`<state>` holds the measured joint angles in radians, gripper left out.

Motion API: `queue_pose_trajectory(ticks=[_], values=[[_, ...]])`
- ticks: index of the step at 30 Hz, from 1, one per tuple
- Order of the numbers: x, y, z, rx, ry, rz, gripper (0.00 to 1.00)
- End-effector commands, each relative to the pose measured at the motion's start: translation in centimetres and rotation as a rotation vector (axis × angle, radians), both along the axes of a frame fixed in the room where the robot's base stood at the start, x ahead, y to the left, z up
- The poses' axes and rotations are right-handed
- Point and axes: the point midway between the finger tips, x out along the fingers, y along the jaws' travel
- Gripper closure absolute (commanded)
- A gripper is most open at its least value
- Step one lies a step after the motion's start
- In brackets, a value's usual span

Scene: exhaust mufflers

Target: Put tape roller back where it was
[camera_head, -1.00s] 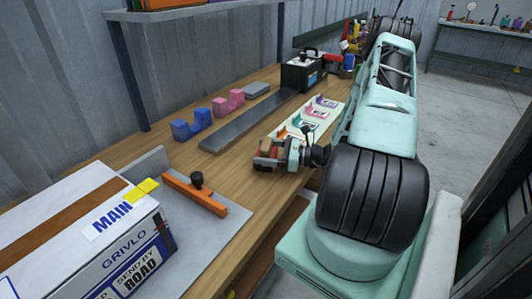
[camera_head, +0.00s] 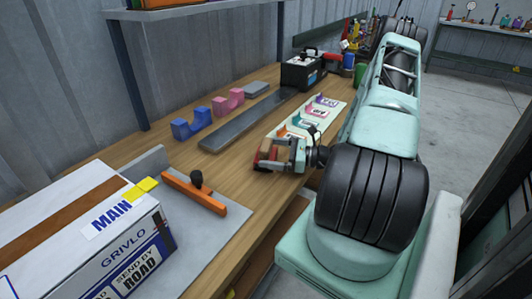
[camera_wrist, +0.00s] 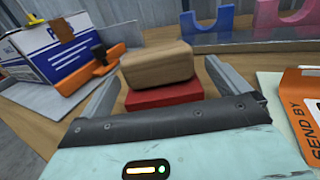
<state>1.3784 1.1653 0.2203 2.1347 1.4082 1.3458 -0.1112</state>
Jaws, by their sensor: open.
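The tape roller appears to be the red piece with a tan block-like roll on top. In the wrist view its tan part (camera_wrist: 158,66) and red base (camera_wrist: 163,97) lie between my spread fingers. In the head view its red end (camera_head: 262,158) shows on the wooden bench, mostly hidden by my gripper (camera_head: 276,154). In the wrist view my gripper (camera_wrist: 165,78) is open, one finger on each side of it. I cannot tell whether a finger touches it.
A grey metal bar (camera_head: 245,124), blue holder (camera_head: 190,125) and pink holder (camera_head: 228,101) are farther left. An orange tool (camera_head: 194,193) with a black knob lies beside the white box (camera_head: 88,240). Bare wood lies left of my gripper.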

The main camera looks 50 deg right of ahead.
Motion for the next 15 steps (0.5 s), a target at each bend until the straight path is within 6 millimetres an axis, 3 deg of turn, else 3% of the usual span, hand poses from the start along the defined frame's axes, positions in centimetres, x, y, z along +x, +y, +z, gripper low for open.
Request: queue_pose_trajectory(ticks=[9, 15], values=[[-6.0, -3.1, -0.2, -0.001, 0.000, -0.004, 0.00], [-8.3, -4.3, -0.1, -0.001, 0.000, -0.002, 0.00]])
